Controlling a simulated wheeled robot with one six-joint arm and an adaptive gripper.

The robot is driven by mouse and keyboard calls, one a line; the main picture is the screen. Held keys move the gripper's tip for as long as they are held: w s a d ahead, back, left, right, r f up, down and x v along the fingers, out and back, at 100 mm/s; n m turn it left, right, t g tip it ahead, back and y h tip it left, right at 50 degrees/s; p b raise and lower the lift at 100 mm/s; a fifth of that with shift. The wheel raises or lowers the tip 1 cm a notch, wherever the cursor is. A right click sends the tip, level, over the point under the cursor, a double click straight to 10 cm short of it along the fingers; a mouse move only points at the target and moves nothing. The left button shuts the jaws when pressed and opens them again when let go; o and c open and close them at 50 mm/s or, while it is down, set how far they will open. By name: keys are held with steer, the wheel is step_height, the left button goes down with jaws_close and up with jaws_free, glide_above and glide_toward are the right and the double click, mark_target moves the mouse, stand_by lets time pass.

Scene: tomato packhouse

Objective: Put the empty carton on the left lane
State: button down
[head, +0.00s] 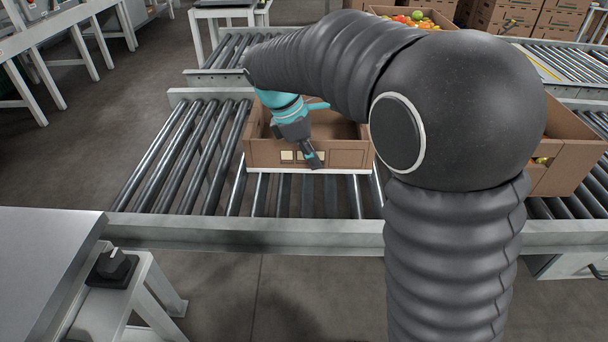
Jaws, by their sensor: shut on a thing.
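A brown open-top carton (262,154) sits on or just above the rollers near the middle of the head view. The part of its inside that shows is empty; my arm hides its back right part. My gripper (313,160), below a teal wrist, is shut on the carton's near wall, close to some pale labels. I cannot tell whether the carton's base touches the rollers. A bare stretch of roller lane (172,157) lies left of the carton. Pale strips show on the rollers under the carton's near side.
A second carton (562,150) with some tomatoes stands at the right, partly behind my arm. A filled tomato carton (447,21) is at the back. Another roller lane (228,54) runs behind.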

mark_target(300, 170)
steer(key=shift+w+a+f, duration=0.1)
steer(key=shift+a+f, duration=0.25)
steer(key=shift+a, duration=0.25)
steer(key=shift+a+f, duration=0.35)
steer(key=shift+a, duration=0.2)
steer(key=shift+f+b, duration=0.35)
steer(key=shift+f, duration=1.65)
steer(key=shift+f, duration=0.15)
steer(key=c, duration=1.3)
jaws_free()
